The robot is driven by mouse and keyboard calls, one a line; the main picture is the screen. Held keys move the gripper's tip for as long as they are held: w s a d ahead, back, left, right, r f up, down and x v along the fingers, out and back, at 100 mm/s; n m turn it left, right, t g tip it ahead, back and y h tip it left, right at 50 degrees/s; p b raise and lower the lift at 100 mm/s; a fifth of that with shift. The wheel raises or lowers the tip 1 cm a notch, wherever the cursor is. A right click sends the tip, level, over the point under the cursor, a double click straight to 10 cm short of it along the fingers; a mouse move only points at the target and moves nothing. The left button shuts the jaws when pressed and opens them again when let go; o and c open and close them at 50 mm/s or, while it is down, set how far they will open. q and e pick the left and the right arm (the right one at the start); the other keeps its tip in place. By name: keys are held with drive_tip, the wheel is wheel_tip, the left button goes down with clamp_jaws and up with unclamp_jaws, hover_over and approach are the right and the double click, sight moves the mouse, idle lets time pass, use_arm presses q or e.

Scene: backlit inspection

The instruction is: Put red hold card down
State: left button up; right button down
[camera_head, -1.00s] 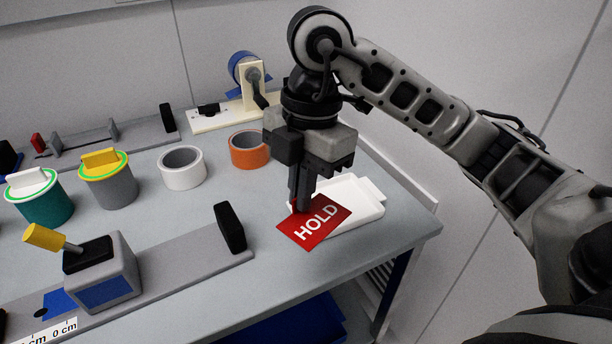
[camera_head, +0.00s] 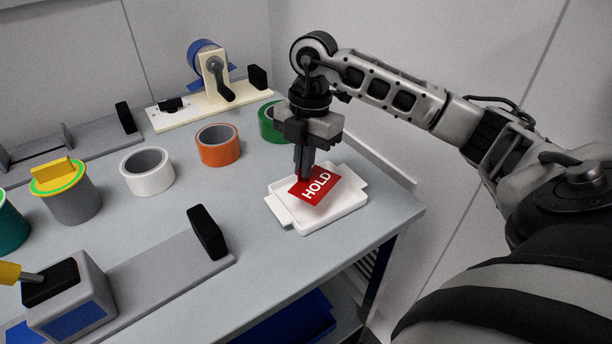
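The red hold card (camera_head: 318,187), with white HOLD lettering, is over the white tray (camera_head: 345,208) near the right end of the table. My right gripper (camera_head: 304,174) points down, its fingers together on the card's far left part. The card lies within the tray's outline, a little tilted; a shadow shows under its near edge. I cannot tell whether it touches the tray floor. The fingertips' contact with the card is partly hidden. My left gripper is not in view.
Tape rolls in white (camera_head: 147,180), orange (camera_head: 218,154) and green (camera_head: 270,122) stand left of and behind the tray. A grey fixture with a black end stop (camera_head: 207,232) lies to the left. The table edge (camera_head: 396,228) is close on the right.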

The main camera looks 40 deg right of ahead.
drive_tip(key=shift+d+f, duration=0.2)
drive_tip(key=shift+w+d+f, duration=0.1)
drive_tip(key=shift+d+f, duration=0.05)
drive_tip(key=shift+f, duration=0.8)
drive_tip(key=shift+w+d+f, duration=0.1)
drive_tip(key=shift+f, duration=0.8)
drive_tip(key=c, duration=1.7)
unclamp_jaws()
drive_tip(key=shift+f, duration=0.1)
drive_tip(key=r, duration=0.4)
drive_tip(key=d+r, duration=0.1)
drive_tip(key=r, duration=0.7)
drive_tip(key=shift+w+d+r+p, duration=0.1)
drive_tip(key=shift+w+d+p, duration=0.1)
drive_tip(key=shift+d+p, duration=0.15)
